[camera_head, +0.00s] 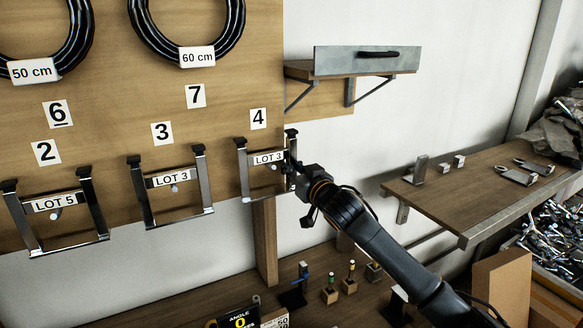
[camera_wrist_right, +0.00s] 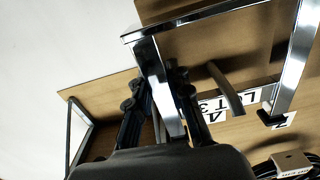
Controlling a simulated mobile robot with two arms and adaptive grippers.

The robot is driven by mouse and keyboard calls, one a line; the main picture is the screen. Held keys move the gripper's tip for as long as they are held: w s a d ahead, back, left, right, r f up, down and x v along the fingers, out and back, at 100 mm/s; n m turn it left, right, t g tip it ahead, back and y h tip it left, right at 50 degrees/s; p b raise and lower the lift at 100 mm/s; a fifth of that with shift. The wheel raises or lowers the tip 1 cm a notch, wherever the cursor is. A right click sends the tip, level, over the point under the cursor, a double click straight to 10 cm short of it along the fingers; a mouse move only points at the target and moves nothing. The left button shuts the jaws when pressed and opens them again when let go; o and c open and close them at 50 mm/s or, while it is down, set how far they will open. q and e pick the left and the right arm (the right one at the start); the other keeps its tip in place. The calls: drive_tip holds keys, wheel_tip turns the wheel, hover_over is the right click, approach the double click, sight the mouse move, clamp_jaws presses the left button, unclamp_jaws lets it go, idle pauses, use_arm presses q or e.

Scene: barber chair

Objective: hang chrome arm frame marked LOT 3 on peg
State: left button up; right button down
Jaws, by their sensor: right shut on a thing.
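A chrome arm frame (camera_head: 243,175) with a LOT 3 label is up against the pegboard under the number 4. My right gripper (camera_head: 292,165) is shut on its right side bar. The right wrist view shows my right gripper (camera_wrist_right: 160,100) around the chrome bar of that frame (camera_wrist_right: 158,78). A peg (camera_wrist_right: 227,92) sticks out within the frame's outline, close to the label. I cannot tell whether the frame's weight rests on the peg. A second LOT 3 frame (camera_head: 203,178) hangs under the number 3. My left gripper is out of view.
A LOT 5 frame (camera_head: 98,210) hangs under the number 2. Black hoses (camera_head: 240,25) hang above. A small shelf (camera_head: 345,65) is at upper right. A side bench (camera_head: 470,195) holds metal parts. Small tools (camera_head: 330,290) stand on the lower bench.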

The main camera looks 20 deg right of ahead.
drive_tip(key=shift+r, duration=0.2)
drive_tip(key=c, duration=1.1)
unclamp_jaws()
drive_tip(key=shift+c, duration=0.2)
drive_tip(key=shift+f, duration=0.25)
drive_tip(key=shift+s, duration=0.1)
drive_tip(key=s+d, duration=0.2)
drive_tip(key=s, duration=0.9)
drive_tip(key=shift+s+d+r, duration=0.15)
drive_tip(key=shift+s, duration=0.25)
